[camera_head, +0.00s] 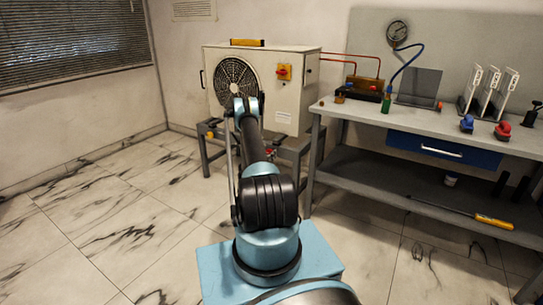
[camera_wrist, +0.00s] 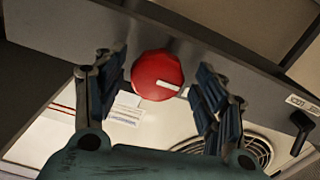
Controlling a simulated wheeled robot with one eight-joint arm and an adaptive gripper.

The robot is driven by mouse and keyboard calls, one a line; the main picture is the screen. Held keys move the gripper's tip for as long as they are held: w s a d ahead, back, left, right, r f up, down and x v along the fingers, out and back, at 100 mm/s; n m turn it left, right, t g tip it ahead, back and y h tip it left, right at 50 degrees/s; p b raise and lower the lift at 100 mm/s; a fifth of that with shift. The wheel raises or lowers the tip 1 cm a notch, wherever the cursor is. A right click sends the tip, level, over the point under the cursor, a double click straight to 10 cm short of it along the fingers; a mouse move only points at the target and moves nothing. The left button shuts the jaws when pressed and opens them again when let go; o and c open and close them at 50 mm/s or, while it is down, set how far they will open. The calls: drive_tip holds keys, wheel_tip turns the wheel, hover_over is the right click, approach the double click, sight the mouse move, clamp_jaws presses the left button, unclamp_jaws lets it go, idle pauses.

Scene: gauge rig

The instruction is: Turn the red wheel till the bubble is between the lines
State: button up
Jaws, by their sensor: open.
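The red wheel (camera_wrist: 154,78), with a white mark on its face pointing right, shows in the wrist view on a grey beam. My gripper (camera_wrist: 160,68) is open, with one finger left of the wheel and one right of it. The fingers appear apart from the wheel; contact is not clear. In the head view a small red spot (camera_head: 269,152) under the cream unit may be this wheel. A yellow level (camera_head: 247,42) lies on top of the unit. Its bubble and lines are too small to make out. My arm hides part of the unit's stand.
The cream fan unit (camera_head: 290,105) stands on a grey frame, with a red-orange switch (camera_head: 284,72) on its front. A workbench (camera_head: 440,126) with tools stands close at right. A black lever (camera_wrist: 301,131) shows in the wrist view. The floor at left is clear.

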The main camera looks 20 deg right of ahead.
drive_tip(key=shift+w+d, duration=0.2)
drive_tip(key=shift+w, duration=0.05)
drive_tip(key=shift+d, duration=0.15)
drive_tip(key=shift+c, duration=0.4)
drive_tip(key=shift+d, duration=0.1)
drive_tip(key=c, duration=1)
drive_tip(key=shift+n, duration=0.4)
